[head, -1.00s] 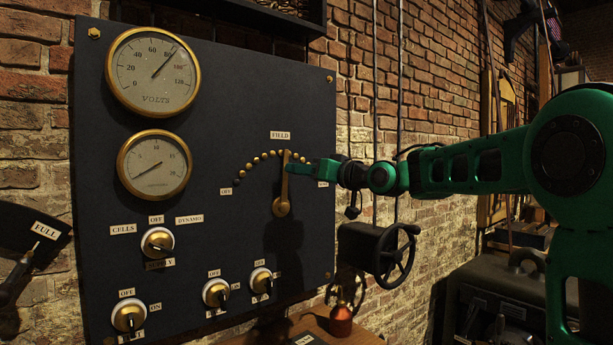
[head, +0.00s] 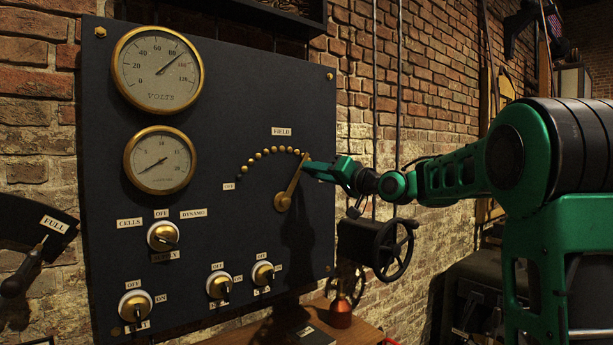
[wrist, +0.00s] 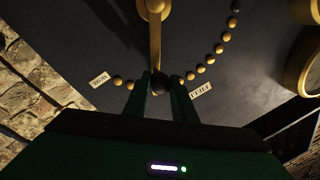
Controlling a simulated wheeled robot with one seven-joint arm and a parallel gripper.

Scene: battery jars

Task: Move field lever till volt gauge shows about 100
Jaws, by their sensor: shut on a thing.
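The field lever (head: 292,184) is a brass arm on the dark panel, pivoted at its lower end and leaning right of vertical. My gripper (head: 306,161) is shut on the lever's upper end from the right. In the wrist view the lever (wrist: 155,45) runs down to a dark knob (wrist: 160,84) between my fingers (wrist: 161,88). The volt gauge (head: 157,68) is the upper brass-rimmed dial; its needle points up and right, a little past 80 and short of 100. An arc of brass studs (head: 266,153) curves left of the lever, below the FIELD label (head: 282,131).
A second gauge (head: 160,160) sits below the volt gauge. Several rotary switches (head: 163,236) line the lower panel. A black box with a handwheel (head: 388,248) is right of the panel, below my arm. A small wooden table (head: 355,332) stands beneath.

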